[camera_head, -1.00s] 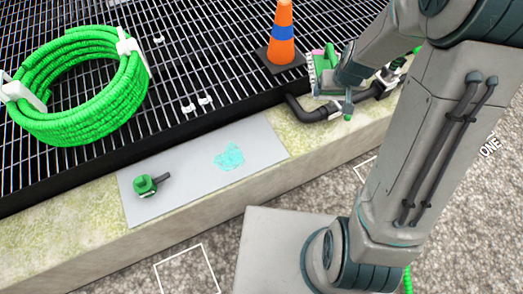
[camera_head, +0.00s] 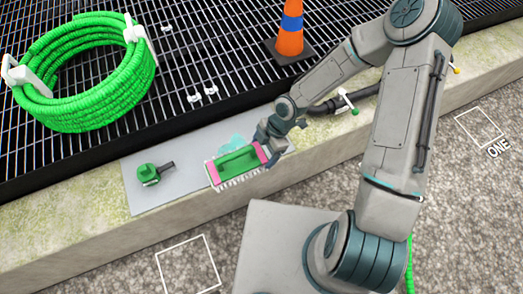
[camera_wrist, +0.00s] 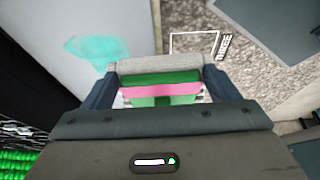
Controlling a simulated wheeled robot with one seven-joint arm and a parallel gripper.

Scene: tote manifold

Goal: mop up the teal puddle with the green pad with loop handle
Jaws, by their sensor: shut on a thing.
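The teal puddle (camera_head: 233,142) lies on the pale grey plate, partly hidden in the head view behind my gripper and the pad. It shows at upper left in the wrist view (camera_wrist: 103,48). The green pad with loop handle (camera_head: 236,164) has pink ends and a white fringe along its lower side. My gripper (camera_head: 266,146) is shut on it at its right end. In the wrist view the pad (camera_wrist: 165,78) shows as green and pink bands between the fingers (camera_wrist: 158,88). The pad is over the plate's front edge, beside the puddle; contact with the plate cannot be told.
The grey plate (camera_head: 190,190) lies on a mossy concrete ledge (camera_head: 85,222). A green knob with a dark stem (camera_head: 148,174) is on the plate's left part. A coiled green hose (camera_head: 85,75) and an orange cone (camera_head: 290,28) stand on the black grating. A dark pipe (camera_head: 325,107) runs at right.

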